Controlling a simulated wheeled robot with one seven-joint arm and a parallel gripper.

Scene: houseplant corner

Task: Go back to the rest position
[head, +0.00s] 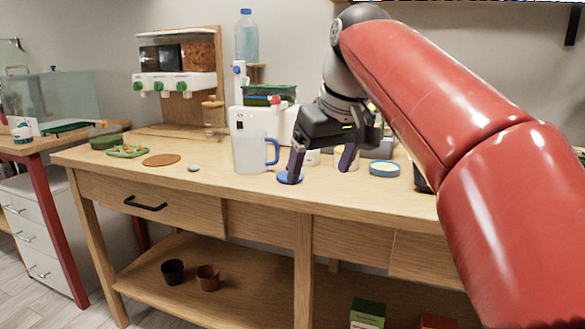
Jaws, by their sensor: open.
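My gripper (319,168) hangs over the front part of the wooden workbench (215,172), fingers pointing down. Its two dark fingers are spread apart and nothing shows between them. The left fingertip is in front of a small blue disc (284,181) on the bench; I cannot tell whether they touch. My red arm reaches in from the right and hides part of the bench's right side. A white jug (248,145) with a blue handle stands just left of my gripper.
A dispenser rack (180,82) and a water bottle (247,40) stand at the back. A brown disc (161,160) and a grey stone (194,168) lie left, with some bare bench around them.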

